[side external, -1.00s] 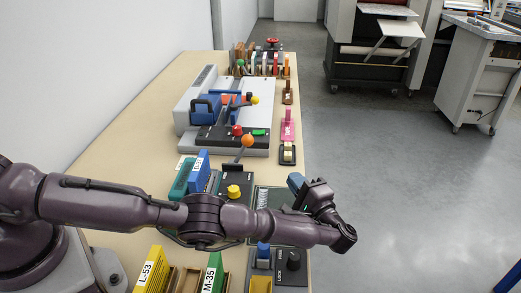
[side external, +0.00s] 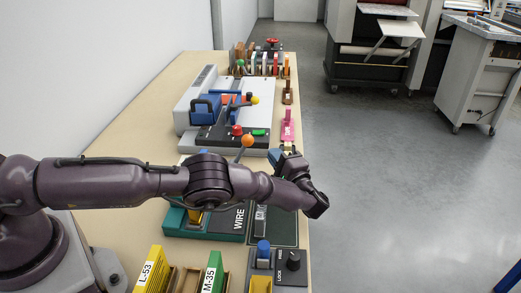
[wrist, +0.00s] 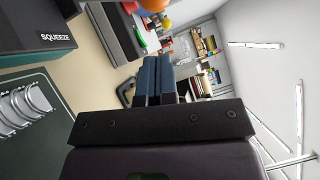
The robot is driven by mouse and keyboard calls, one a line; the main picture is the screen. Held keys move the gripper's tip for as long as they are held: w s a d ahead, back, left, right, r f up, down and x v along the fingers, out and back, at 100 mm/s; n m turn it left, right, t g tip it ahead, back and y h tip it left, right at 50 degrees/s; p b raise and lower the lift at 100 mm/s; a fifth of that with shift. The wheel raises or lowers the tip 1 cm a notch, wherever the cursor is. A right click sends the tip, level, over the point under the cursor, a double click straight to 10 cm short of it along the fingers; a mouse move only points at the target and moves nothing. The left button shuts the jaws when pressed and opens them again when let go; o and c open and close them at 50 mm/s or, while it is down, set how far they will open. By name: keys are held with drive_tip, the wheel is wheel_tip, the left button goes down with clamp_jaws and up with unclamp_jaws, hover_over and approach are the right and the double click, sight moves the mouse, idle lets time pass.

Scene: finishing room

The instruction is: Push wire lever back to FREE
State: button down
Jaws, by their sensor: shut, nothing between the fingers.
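The wire lever with its orange ball knob (side external: 247,141) stands up from the wire station, tilted, its lower part hidden behind my arm. The station has a green base (side external: 200,231) and a dark plate marked WIRE (side external: 238,221). No FREE mark is readable. My gripper (side external: 276,157) is to the right of the knob and a little lower in the picture, apart from it. In the wrist view its blue fingers (wrist: 158,72) are together and empty. The orange knob (wrist: 153,4) shows at the top edge there, and a black block marked SQUEEZE (wrist: 58,42) is at left.
A wire comb (wrist: 25,110) lies on a dark green mat at left. A grey machine with a blue handle (side external: 207,107) stands behind the lever. A pink-handled tool (side external: 288,128) is just past my gripper. A LOCK box (side external: 292,262) is in front. Open floor lies right.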

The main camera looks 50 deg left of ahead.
sight(243, 140)
drive_tip(key=shift+s+a+r, duration=0.15)
drive_tip(key=shift+s+a, duration=0.2)
drive_tip(key=shift+a, duration=0.3)
drive_tip(key=shift+s+a+r, duration=0.2)
drive_tip(key=shift+s+a, duration=0.15)
drive_tip(key=shift+a, duration=0.25)
drive_tip(key=shift+s+a+r, duration=0.15)
drive_tip(key=shift+s+a, duration=0.2)
drive_tip(key=shift+a, duration=0.3)
drive_tip(key=shift+r, duration=0.15)
drive_tip(key=shift+s+a+r+n+h, duration=0.4)
drive_tip(key=shift+s+r+n+h, duration=0.1)
drive_tip(key=shift+n, duration=0.2)
drive_tip(key=shift+s+a+r+n+g+h, duration=0.3)
drive_tip(key=shift+s+a+r+n+h, duration=0.15)
drive_tip(key=shift+n, duration=0.25)
drive_tip(key=shift+s+a+r+n+h, duration=0.3)
drive_tip(key=shift+s+a+n+h, duration=0.3)
drive_tip(key=shift+a+n, duration=0.15)
drive_tip(key=shift+s+a+r+n+h, duration=0.2)
drive_tip(key=shift+s+a+n+h, duration=0.35)
drive_tip(key=shift+s+a+n, duration=0.25)
drive_tip(key=shift+d, duration=0.1)
